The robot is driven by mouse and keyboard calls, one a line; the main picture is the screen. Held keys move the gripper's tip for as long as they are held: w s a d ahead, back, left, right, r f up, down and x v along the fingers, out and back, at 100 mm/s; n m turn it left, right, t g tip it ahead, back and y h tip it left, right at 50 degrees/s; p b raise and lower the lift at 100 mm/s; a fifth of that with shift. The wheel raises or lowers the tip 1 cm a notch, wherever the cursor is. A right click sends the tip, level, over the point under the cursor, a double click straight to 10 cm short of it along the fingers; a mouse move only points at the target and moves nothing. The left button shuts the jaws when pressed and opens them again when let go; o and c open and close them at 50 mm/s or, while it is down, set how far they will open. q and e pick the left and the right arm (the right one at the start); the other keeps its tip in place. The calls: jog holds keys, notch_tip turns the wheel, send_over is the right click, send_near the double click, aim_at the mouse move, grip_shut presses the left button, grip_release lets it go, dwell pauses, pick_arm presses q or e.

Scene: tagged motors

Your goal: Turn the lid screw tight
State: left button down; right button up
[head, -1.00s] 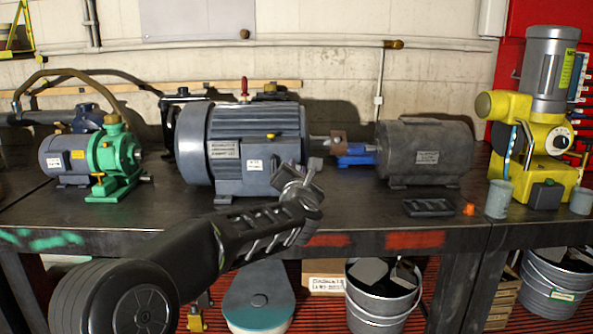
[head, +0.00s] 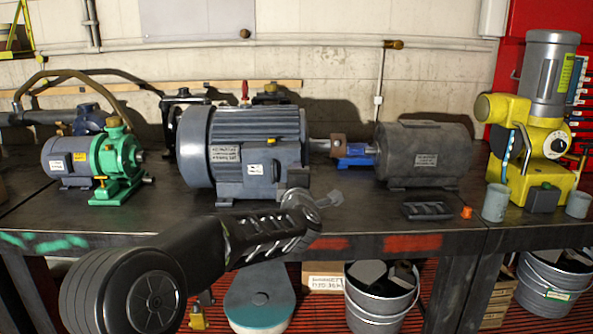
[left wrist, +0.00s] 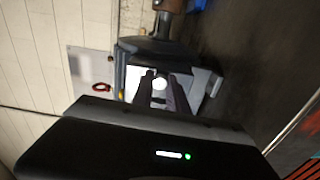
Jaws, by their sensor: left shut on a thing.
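The large grey-blue motor (head: 240,150) stands on the bench with a labelled terminal box (head: 250,180) on its front. My left gripper (head: 302,188) is at the right end of that box, partly hidden by its own wrist. In the left wrist view my left gripper's two fingers (left wrist: 161,92) reach to the box's pale face (left wrist: 136,76). A small bright round head, apparently the lid screw (left wrist: 160,83), sits between the fingertips, and the gripper is shut on it. The screw cannot be made out in the head view. My right gripper is not in view.
A green pump motor (head: 115,165) stands to the left. A dark grey motor (head: 425,155) is to the right, joined by a shaft. A black tray (head: 426,211), an orange cap (head: 466,212) and a yellow machine (head: 540,150) are further right. The bench front is mostly clear.

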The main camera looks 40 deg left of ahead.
pick_arm(q)
jog(key=shift+d+f+m+p, duration=0.15)
jog(key=shift+m+p, duration=4.75)
jog(key=shift+m, duration=3.35)
jog(key=shift+f+m+p, duration=0.15)
jog(key=shift+m+p, duration=4.75)
jog(key=shift+m, duration=3.35)
jog(key=c, duration=1.7)
grip_release()
jog(key=o, duration=0.4)
jog(key=shift+r, duration=0.2)
